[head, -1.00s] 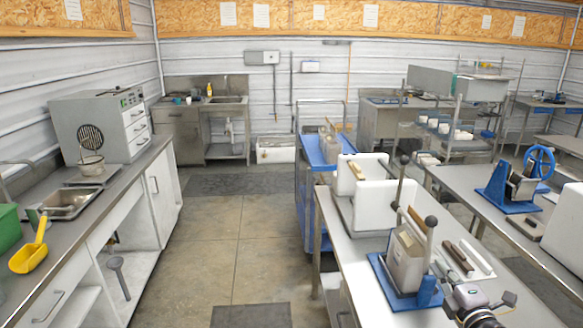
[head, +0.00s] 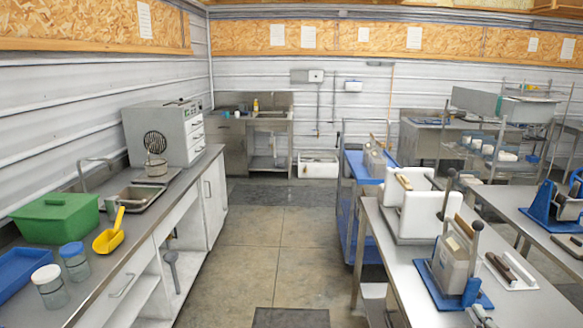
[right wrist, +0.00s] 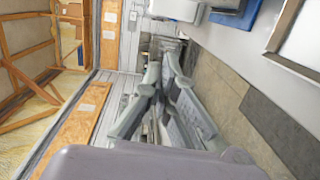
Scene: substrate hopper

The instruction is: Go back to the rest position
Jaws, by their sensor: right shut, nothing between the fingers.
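My right gripper (right wrist: 163,78) shows in the right wrist view with its fingers drawn together and nothing between them. The wrist picture is turned on its side. My left gripper is not in the head view.
A blue cart (head: 345,215) stands mid-right. The concrete floor (head: 285,225) between is clear.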

